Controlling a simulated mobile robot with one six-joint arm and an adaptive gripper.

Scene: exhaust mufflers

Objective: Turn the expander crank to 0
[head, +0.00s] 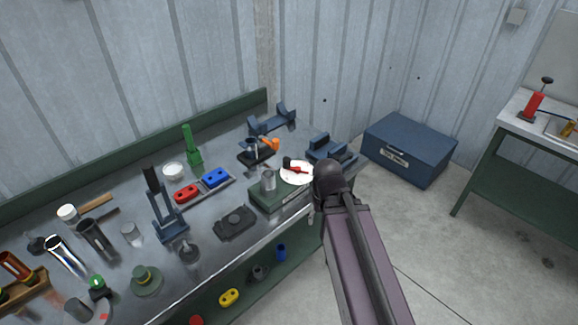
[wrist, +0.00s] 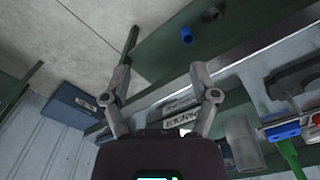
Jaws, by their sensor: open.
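A white round dial (head: 294,178) sits on a green block (head: 266,196) near the right end of the bench, with a small red and black crank (head: 297,168) across its face. I cannot read the dial's marks. A grey cylinder (head: 268,180) stands on the block beside the dial; it seems to show in the wrist view (wrist: 241,142). In the wrist view my gripper (wrist: 164,62) is open and empty, with a pale label (wrist: 180,104) between its fingers. The crank is not visible there. In the head view my arm hides the gripper just right of the dial.
Blue metal fixtures (head: 330,149) stand close behind the dial, near an orange-handled part (head: 270,144). A dark block (head: 236,223) lies in front left. A blue toolbox (head: 408,150) rests on the floor beyond the bench. The lower shelf (head: 300,245) holds several small parts.

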